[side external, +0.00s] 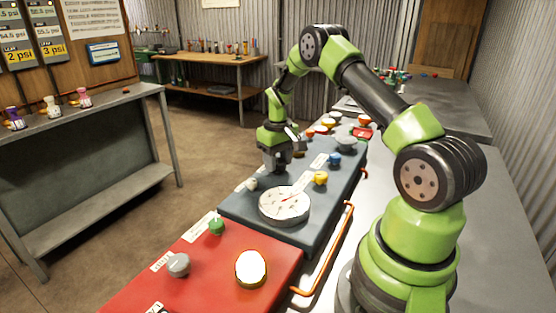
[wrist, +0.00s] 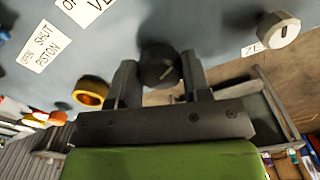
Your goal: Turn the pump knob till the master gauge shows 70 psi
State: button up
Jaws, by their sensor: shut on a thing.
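My gripper (side external: 279,160) is low over the blue-grey panel, behind the large gauge. In the wrist view, my gripper (wrist: 157,76) is shut on a dark round knob (wrist: 158,66), one finger on each side. The knob is mostly hidden in the side view, and I see no label naming it as the pump knob. The large round gauge (side external: 284,206) has a white dial with a reddish needle and lies face up on the panel. I take it for the master gauge, but its numbers are too small to read.
The blue-grey panel (side external: 315,226) also carries a yellow knob (side external: 320,178), a blue knob (side external: 335,159) and a pale knob (side external: 251,184) near my gripper. A red panel (side external: 215,267) with knobs is in front. An orange rail (side external: 325,255) runs along the right edge.

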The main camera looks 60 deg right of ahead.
jog(key=m, duration=0.4)
jog(key=shift+m, duration=0.3)
jog(key=m, duration=0.3)
jog(key=shift+m, duration=0.4)
jog(key=m, duration=0.4)
jog(key=shift+m, duration=1.9)
jog(key=shift+a, duration=0.1)
jog(key=o, duration=0.9)
jog(key=shift+o, duration=0.2)
